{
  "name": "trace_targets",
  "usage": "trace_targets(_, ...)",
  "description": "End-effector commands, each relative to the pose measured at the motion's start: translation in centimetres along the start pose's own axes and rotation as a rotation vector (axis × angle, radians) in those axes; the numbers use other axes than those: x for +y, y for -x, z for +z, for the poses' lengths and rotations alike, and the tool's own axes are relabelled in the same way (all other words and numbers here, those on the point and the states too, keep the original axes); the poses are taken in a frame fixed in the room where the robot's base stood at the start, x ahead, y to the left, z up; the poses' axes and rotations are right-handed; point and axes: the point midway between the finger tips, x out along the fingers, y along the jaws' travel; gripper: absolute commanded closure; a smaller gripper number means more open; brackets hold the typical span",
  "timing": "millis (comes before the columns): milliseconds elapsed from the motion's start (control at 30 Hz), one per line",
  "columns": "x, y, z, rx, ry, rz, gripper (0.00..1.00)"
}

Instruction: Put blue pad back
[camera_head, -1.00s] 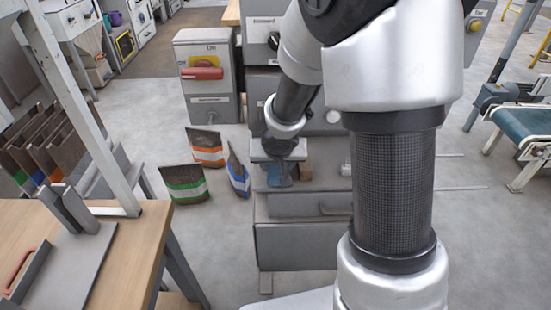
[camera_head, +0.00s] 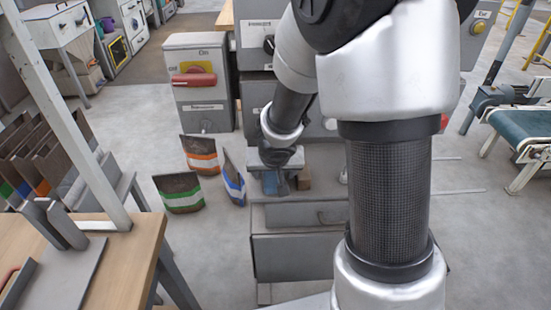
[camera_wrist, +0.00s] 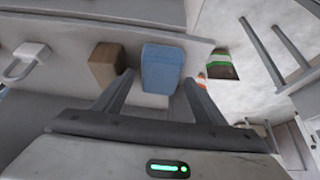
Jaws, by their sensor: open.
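The blue pad (camera_wrist: 161,68) is a small light-blue block on a grey ledge in the wrist view. It lies between the spread fingers of my gripper (camera_wrist: 158,92), nearer the right finger. My gripper is open, and I cannot tell whether either finger touches the pad. In the head view the blue pad (camera_head: 270,184) shows as a small blue patch on the grey machine (camera_head: 298,258), just below my gripper (camera_head: 274,170). The arm partly hides it.
A brown block (camera_wrist: 105,64) sits left of the pad, close to the left finger; a padlock-like grey piece (camera_wrist: 30,54) is farther left. Bags with green (camera_head: 179,192), orange (camera_head: 200,155) and blue (camera_head: 234,180) bands stand on the floor left of the machine. A wooden bench (camera_head: 130,262) is at left.

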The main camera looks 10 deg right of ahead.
Motion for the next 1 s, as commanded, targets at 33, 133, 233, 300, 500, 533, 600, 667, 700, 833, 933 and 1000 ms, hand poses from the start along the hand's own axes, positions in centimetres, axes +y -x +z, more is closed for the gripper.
trace_targets(33,0.0,1.9,-0.6,0.005,-0.002,-0.001,0.35)
trace_targets(133,0.2,4.3,-0.5,0.006,-0.004,-0.001,0.35)
trace_targets(233,0.3,7.0,-0.5,0.006,-0.003,-0.002,0.35)
trace_targets(300,0.3,8.8,-0.5,0.006,-0.002,-0.002,0.35)
trace_targets(500,0.3,13.3,-0.4,0.005,-0.002,-0.002,0.35)
trace_targets(533,0.3,13.9,-0.4,0.005,-0.001,-0.001,0.35)
trace_targets(600,0.3,15.0,-0.3,0.004,-0.001,0.000,0.35)
trace_targets(667,0.3,15.7,-0.2,0.004,-0.001,-0.001,0.35)
trace_targets(700,0.3,16.1,-0.2,0.004,-0.001,-0.001,0.35)
trace_targets(833,0.5,17.0,-0.2,0.006,-0.001,0.003,0.35)
trace_targets(933,1.7,18.9,-1.1,0.029,0.001,0.033,0.35)
trace_targets(1000,3.2,21.4,-1.8,0.048,0.006,0.069,0.35)
